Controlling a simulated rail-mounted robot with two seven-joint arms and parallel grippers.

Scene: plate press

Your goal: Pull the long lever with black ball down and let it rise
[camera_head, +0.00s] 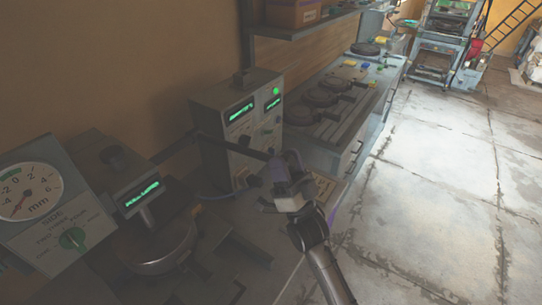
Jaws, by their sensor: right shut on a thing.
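My right gripper (268,172) is in the middle of the view, its arm coming up from the bottom right. It is shut at the outer end of a dark long lever (232,147), which runs right from the press area in front of the grey box. The ball at that end is hidden by the gripper. My left gripper is not in view.
A dial gauge in mm (28,192) and a small green display (138,198) stand at the left. A grey control box (238,110) with green displays is behind the lever. Round plates (322,97) lie on the bench beyond. The floor at the right is clear.

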